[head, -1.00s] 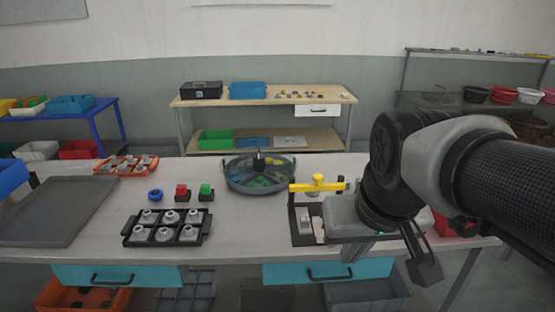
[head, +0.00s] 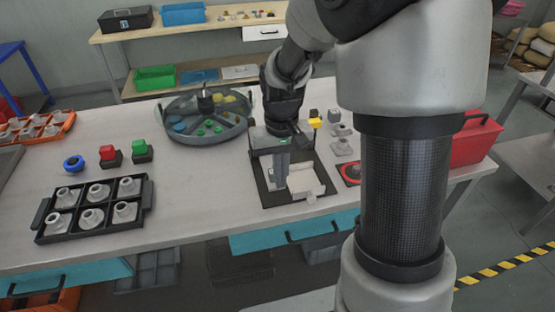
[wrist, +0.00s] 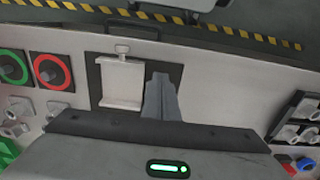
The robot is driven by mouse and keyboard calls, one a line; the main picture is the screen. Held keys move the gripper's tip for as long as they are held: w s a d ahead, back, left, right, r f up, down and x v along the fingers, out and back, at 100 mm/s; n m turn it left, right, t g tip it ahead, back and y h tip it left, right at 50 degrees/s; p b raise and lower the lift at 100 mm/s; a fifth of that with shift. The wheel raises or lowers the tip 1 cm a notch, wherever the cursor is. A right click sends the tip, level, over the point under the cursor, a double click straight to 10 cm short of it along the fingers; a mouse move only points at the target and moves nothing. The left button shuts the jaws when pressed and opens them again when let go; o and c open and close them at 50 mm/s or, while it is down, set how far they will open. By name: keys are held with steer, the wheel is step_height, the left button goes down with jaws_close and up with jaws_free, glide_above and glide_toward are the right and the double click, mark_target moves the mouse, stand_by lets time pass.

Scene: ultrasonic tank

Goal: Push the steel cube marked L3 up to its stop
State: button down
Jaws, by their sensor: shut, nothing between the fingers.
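A black-framed fixture (head: 268,196) lies on the bench with a pale metal channel piece (head: 302,180) in it. The channel also shows in the wrist view (wrist: 122,85), with a small pale block (wrist: 122,49) at its upper end. No L3 mark is legible, and I cannot tell which part is the steel cube; it may be hidden by my gripper. My gripper (head: 277,182) points down over the left part of the fixture. In the wrist view its fingers (wrist: 160,78) are together, empty, just right of the channel. I cannot tell whether they touch anything.
A round divided tray (head: 207,118) stands left of my arm. A black rack (head: 95,208) of grey fittings is at the front left, with red and green blocks behind it. A red case (head: 474,142) stands right. Bare bench lies between rack and fixture.

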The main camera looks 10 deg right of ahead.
step_height(320, 180, down, 4)
steer(key=shift+f, duration=0.1)
steer(key=w, duration=0.3)
steer(key=shift+w+f, duration=0.1)
steer(key=shift+f, duration=0.1)
steer(key=shift+w, duration=0.5)
